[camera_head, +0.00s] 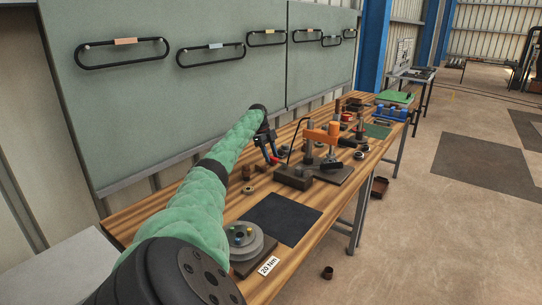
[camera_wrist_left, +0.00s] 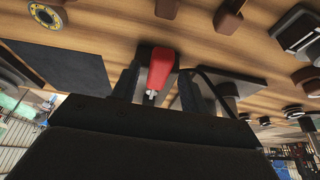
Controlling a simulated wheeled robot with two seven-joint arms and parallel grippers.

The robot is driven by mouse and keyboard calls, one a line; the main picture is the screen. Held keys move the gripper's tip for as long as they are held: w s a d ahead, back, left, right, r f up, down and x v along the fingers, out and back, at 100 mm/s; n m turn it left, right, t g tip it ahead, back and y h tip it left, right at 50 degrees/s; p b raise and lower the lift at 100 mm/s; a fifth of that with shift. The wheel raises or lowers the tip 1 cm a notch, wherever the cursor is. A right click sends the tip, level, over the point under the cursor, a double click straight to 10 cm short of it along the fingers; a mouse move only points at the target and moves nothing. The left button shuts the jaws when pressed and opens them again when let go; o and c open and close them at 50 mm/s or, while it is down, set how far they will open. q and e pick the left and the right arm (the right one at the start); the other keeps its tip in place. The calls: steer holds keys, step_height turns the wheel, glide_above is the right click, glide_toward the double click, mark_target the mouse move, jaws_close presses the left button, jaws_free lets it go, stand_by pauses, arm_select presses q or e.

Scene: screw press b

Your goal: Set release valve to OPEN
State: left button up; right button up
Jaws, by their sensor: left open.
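A red lever (camera_wrist_left: 161,68), which looks like the release valve handle, shows in the left wrist view above the wooden bench. It lies between the two dark fingers of my left gripper (camera_wrist_left: 157,82). The fingers are open, with no clear sign of gripping it. In the head view, my left gripper (camera_head: 268,148) reaches over the bench, just left of the press (camera_head: 322,140) with its orange arm and grey base. A small red part (camera_head: 274,159) shows at the fingertips. No OPEN marking is readable. My right gripper is not in view.
A black mat (camera_head: 279,218) and a round grey fixture with coloured pegs (camera_head: 243,241) lie on the near bench, beside a "20 Nm" card (camera_head: 268,265). A thin black bent rod (camera_head: 294,136) rises beside the gripper. Small parts crowd the far bench. A grey panel (camera_head: 200,90) stands behind.

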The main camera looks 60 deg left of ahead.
arm_select(q)
steer(key=shift+a+r, duration=0.2)
steer(key=shift+r, duration=0.2)
steer(key=shift+b+v, duration=0.5)
steer(key=shift+v, duration=1.45)
steer(key=b+v, duration=0.1)
steer(key=v, duration=0.2)
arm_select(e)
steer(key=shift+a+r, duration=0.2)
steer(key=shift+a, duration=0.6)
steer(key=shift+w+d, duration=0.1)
